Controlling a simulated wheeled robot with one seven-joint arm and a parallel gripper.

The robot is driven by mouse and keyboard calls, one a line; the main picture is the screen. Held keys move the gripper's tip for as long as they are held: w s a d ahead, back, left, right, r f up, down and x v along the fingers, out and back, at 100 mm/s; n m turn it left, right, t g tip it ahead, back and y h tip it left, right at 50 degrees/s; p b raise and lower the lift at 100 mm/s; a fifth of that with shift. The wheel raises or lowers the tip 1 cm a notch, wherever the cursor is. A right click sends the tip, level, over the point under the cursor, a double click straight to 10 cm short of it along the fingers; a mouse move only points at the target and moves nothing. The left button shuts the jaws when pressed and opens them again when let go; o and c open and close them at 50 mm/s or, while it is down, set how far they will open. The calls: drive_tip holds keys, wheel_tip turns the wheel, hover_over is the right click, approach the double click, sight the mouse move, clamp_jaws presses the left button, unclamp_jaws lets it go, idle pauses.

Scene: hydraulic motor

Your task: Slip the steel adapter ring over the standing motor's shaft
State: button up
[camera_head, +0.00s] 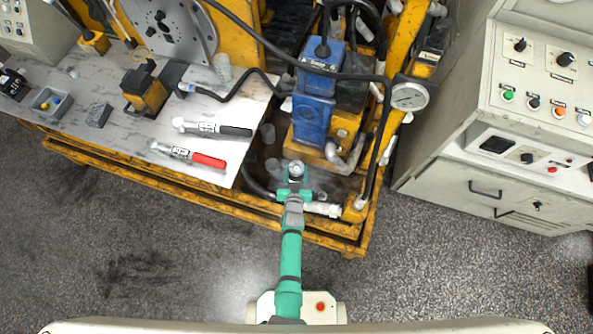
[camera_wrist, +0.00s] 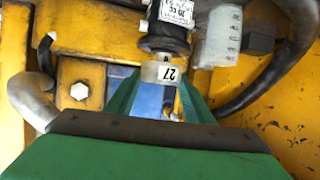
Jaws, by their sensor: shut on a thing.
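The steel adapter ring (camera_wrist: 160,72), a pale band marked 27, sits between the tips of my gripper (camera_wrist: 161,82) in the wrist view. The green fingers are shut on it. Just beyond it is a dark cylindrical body with a white label (camera_wrist: 176,12), apparently the motor. The ring looks close to or against its dark end. I cannot tell whether the ring is around the shaft, which I cannot make out. In the head view my gripper (camera_head: 296,178) is at the yellow frame's front, below the blue block, with a small round grey part (camera_head: 296,168) at its tips.
A blue valve block (camera_head: 314,110) and hoses stand just behind my gripper. A pale cylinder (camera_wrist: 221,35) is right of the labelled body. A pressure gauge (camera_head: 409,96) and control cabinet (camera_head: 490,180) are at right. Tools lie on the bench (camera_head: 130,130) at left.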

drive_tip(key=shift+w+f, duration=0.2)
drive_tip(key=shift+f, duration=0.5)
idle(0.3)
drive_tip(key=o, duration=2)
drive_tip(key=shift+s+f, duration=0.1)
drive_tip(key=shift+r, duration=4.1)
drive_tip(key=v, duration=1)
drive_tip(key=shift+s, duration=0.35)
